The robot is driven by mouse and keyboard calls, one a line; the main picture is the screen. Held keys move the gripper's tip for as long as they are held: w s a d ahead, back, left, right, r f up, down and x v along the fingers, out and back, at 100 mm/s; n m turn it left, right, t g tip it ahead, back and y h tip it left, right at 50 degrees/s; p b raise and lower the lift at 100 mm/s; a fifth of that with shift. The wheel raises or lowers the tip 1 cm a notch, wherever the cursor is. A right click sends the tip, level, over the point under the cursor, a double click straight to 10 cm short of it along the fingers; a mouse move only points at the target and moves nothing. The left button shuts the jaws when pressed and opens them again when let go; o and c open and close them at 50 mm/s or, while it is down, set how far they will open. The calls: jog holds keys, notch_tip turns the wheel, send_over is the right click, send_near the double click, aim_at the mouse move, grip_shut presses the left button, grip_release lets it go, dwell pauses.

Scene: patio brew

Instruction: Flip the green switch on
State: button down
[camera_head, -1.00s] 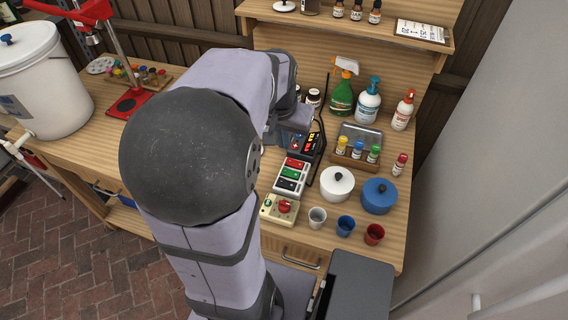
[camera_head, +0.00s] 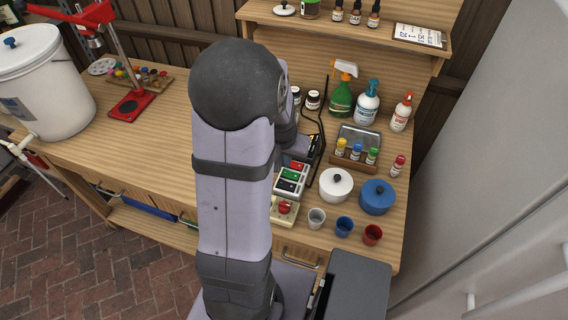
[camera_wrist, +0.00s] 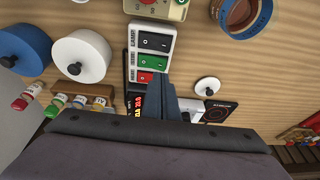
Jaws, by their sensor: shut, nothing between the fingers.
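The white switch panel (camera_head: 290,180) stands on the bench with red, green and black rocker switches in a row. The green switch (camera_head: 291,175) is the middle one, and it also shows in the wrist view (camera_wrist: 153,62). My gripper (camera_wrist: 164,79) is shut and empty, its fingertips overlapping the panel's edge beside the red switch (camera_wrist: 146,77) in the wrist view. The green switch is just beyond the tips there. I cannot tell whether they touch the panel or which way the green rocker is tilted. In the head view my arm hides the fingers.
A box with a red knob (camera_head: 284,208) adjoins the panel. A white lidded pot (camera_head: 336,184) and a blue pot (camera_head: 377,196) stand to its right. A black device with a lit display (camera_wrist: 137,103) lies by the fingers. Small cups stand in front of the pots.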

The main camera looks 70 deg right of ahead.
aim_at(289, 172)
jog(key=shift+w+f+p, duration=0.2)
jog(key=shift+f+p, duration=0.1)
jog(key=shift+f, duration=1.15)
jog(key=shift+f, duration=0.1)
jog(key=shift+w+f+b, duration=0.15)
jog(key=shift+f+b, duration=0.15)
jog(key=shift+b, duration=0.1)
jog(key=shift+a+r, duration=0.1)
jog(key=shift+r, duration=0.1)
jog(key=shift+s+r+p, duration=0.2)
jog(key=shift+s+p, duration=0.4)
jog(key=shift+s, duration=0.15)
jog(key=shift+r, duration=0.1)
